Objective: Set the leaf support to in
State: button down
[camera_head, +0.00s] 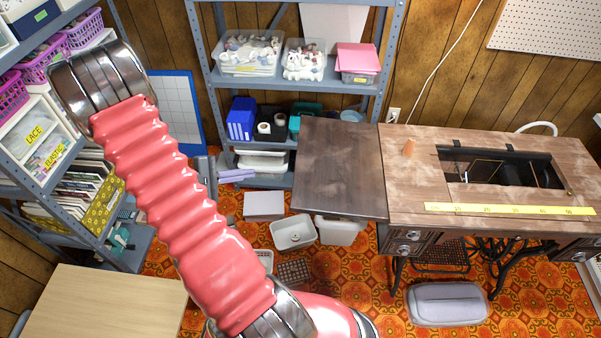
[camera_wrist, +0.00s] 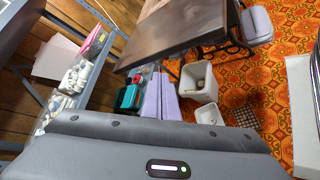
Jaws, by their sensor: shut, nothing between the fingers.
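The treadle sewing table (camera_head: 405,190) stands at the right in the head view. Its dark brown side leaf (camera_head: 338,165) is raised, about level with the tabletop. The leaf also shows at the top of the wrist view (camera_wrist: 180,28). I cannot make out the leaf support; the leaf covers the space beneath it in the head view. My gripper (camera_head: 238,176) is left of the leaf and apart from it, in front of the shelf. Its lavender fingers (camera_wrist: 160,98) are together and empty in the wrist view, pointing towards the space below the leaf.
A blue-grey shelf (camera_head: 290,88) with bins stands behind. A white bin (camera_head: 293,232) and another white container (camera_head: 342,230) stand on the floor near the leaf. A grey case (camera_head: 447,304) lies before the treadle. A wooden table (camera_head: 105,305) is at front left.

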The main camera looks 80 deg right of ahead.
jog(key=w+a+r+t+y, duration=0.2)
jog(key=w+a+r+t, duration=0.25)
jog(key=a+r, duration=0.5)
jog(key=w+a+r+t+y, duration=0.1)
jog(key=w+a+r+t, duration=0.35)
jog(key=a, duration=0.75)
jog(key=a+r+n+t+y, duration=0.1)
jog(key=a+r+t, duration=0.1)
jog(key=a+r, duration=0.2)
jog(key=w+a+r+t+y, duration=0.1)
jog(key=a+r, duration=0.3)
jog(key=a, duration=0.7)
jog(key=a+r+n+t+y, duration=0.1)
jog(key=a+r+t+y, duration=0.2)
jog(key=a, duration=0.4)
jog(key=shift+w+a+r+n+t, duration=0.15)
jog(key=shift+a+r+n+t, duration=0.2)
jog(key=shift+r, duration=0.35)
